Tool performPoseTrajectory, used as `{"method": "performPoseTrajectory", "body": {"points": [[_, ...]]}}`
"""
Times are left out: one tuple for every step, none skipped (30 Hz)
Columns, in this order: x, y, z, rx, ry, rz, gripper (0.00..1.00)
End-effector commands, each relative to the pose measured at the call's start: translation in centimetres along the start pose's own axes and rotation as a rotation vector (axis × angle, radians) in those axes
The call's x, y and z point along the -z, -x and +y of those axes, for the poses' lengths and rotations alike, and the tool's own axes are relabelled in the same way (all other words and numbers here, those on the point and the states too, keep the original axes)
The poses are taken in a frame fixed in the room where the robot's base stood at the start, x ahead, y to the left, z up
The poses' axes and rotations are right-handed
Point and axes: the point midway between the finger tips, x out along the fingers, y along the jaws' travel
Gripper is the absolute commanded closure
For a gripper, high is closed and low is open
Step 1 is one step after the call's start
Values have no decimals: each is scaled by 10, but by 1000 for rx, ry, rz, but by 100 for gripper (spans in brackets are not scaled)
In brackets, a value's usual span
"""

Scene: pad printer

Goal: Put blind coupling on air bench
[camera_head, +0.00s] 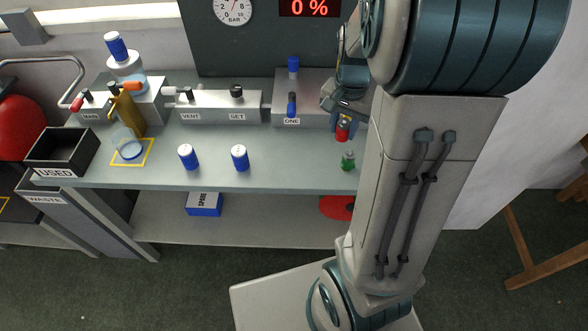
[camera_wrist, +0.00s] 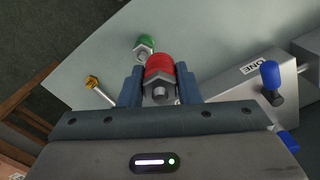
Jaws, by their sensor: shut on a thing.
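My gripper (camera_head: 340,112) is over the right end of the grey-green air bench (camera_head: 285,178). In the wrist view its fingers (camera_wrist: 160,92) are closed on a red coupling (camera_wrist: 159,66) with a silver hex nut and stem. The red coupling also shows in the head view (camera_head: 342,130), below the fingers. I cannot tell whether it touches the bench top. A green coupling (camera_head: 348,160) stands apart on the bench just in front of it; it also shows in the wrist view (camera_wrist: 144,46). Which coupling is the blind one is not marked in view.
Two blue-and-white cylinders (camera_head: 188,157) (camera_head: 240,158) stand on the bench's front middle. A block labelled ONE (camera_head: 313,113) with blue parts is behind my gripper. A brass-ended fitting (camera_wrist: 92,82) shows near the bench edge. The USED bin (camera_head: 58,172) is at far left.

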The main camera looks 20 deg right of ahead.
Motion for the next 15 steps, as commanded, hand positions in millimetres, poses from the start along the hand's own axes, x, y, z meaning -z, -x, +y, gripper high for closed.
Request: {"method": "performPoseTrajectory", "body": {"points": [[-2, -1, 0, 1, -11, -2, 100], [-4, -2, -2, 1, -14, -3, 100], [-7, -5, -6, 0, -16, -4, 100], [-10, -8, -10, -1, -16, -5, 100], [-13, -11, -15, -1, -16, -4, 100], [-18, -16, -22, -2, -14, -5, 100], [-21, -20, -28, -3, -13, -5, 100], [-26, -25, -34, -3, -13, -6, 100], [-30, -30, -43, -2, -12, -5, 100], [-34, -35, -48, -3, -13, -5, 100], [-37, -39, -54, -3, -12, -4, 100], [-42, -44, -62, -3, -13, -5, 100], [-45, -48, -67, -3, -13, -4, 100], [-48, -51, -72, -2, -13, -4, 100], [-52, -56, -78, -2, -15, -4, 100]]}}
